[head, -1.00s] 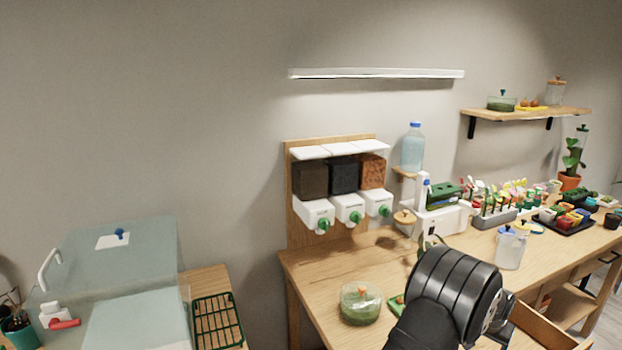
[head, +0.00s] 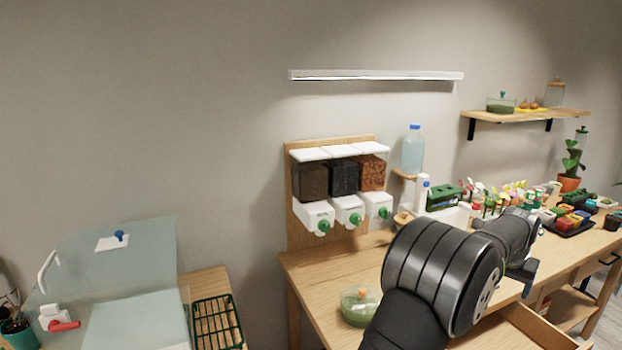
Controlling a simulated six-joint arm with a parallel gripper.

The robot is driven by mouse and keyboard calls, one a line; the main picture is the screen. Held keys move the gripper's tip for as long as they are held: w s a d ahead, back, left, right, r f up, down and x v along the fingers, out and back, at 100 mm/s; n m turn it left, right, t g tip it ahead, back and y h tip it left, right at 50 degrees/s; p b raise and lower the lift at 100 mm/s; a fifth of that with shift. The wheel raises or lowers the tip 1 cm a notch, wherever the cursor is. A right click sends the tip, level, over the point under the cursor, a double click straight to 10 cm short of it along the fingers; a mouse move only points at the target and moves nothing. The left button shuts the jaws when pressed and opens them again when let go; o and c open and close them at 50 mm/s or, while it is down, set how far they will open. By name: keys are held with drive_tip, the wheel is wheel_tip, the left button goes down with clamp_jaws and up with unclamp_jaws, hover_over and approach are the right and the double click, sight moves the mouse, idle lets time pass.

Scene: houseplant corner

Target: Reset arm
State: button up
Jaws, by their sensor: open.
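My black arm rises from the bottom of the head view, in front of the wooden workbench (head: 305,270). Its large ribbed joint covers part of the bench, and a slimmer link reaches right and away. My gripper (head: 521,271) shows as a small dark shape below the far end of that link, over the front part of the bench. It is open, though its fingers are small and partly hidden. I see nothing held in it.
A round green-filled glass container (head: 358,306) stands close left of my arm. Dispensers (head: 342,185) with green knobs hang behind. A water bottle (head: 412,150), seedling trays (head: 574,221) and an open drawer (head: 545,328) are nearby. The space above the bench's left end is free.

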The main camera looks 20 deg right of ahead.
drive_tip(key=w+a+r, duration=0.1)
drive_tip(key=w+a, duration=0.1)
drive_tip(key=w, duration=0.7)
drive_tip(key=w+a+r+m, duration=0.1)
drive_tip(key=w, duration=0.8)
drive_tip(key=shift+w+a+r+g, duration=0.2)
drive_tip(key=shift+a+g, duration=0.1)
drive_tip(key=shift+a, duration=0.1)
drive_tip(key=shift+o, duration=0.3)
